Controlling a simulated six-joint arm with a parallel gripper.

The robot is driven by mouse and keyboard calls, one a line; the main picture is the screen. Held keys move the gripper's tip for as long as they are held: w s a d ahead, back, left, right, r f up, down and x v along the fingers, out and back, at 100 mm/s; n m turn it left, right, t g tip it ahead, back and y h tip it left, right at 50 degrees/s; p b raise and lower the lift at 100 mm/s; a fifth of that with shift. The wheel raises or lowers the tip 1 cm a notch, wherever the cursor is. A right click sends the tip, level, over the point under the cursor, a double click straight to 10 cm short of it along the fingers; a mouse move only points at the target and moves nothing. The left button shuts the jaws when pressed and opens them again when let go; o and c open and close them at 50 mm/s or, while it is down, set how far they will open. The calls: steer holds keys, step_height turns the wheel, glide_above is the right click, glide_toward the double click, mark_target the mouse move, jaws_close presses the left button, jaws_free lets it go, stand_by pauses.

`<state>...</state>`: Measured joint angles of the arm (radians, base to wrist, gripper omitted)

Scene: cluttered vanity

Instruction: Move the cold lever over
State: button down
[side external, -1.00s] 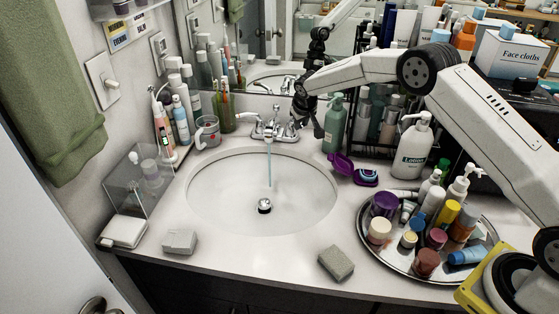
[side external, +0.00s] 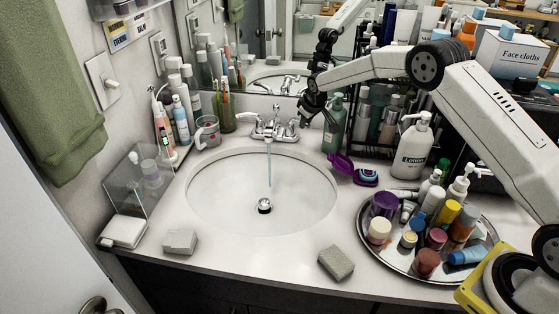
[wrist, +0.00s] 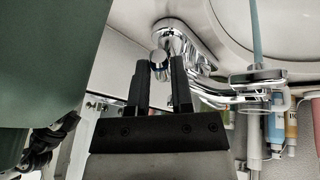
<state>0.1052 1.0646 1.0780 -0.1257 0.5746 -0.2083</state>
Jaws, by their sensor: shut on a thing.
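The chrome faucet (side external: 268,127) stands behind the sink, and a thin blue-tinted stream of water (side external: 269,165) runs from its spout. The cold lever (side external: 292,125) is the lever on the faucet's right side in the side view. My gripper (side external: 304,120) is at the end of that lever, coming from the right. In the wrist view, the two dark fingers of my gripper (wrist: 159,69) stand on either side of the lever's rounded chrome end (wrist: 159,57), shut on it. The fingers partly hide the lever.
A green pump bottle (side external: 334,125) stands close to the right of my gripper and fills the left of the wrist view (wrist: 45,60). A purple open case (side external: 341,163), a lotion bottle (side external: 412,152) and a crowded round tray (side external: 395,262) stand further right. The sink basin (side external: 225,195) is clear.

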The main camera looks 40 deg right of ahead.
steer(key=c, duration=0.5)
jaws_free()
steer(key=shift+r, duration=0.1)
steer(key=v, duration=0.7)
steer(key=shift+s+r, duration=0.2)
steer(key=shift+a, duration=0.1)
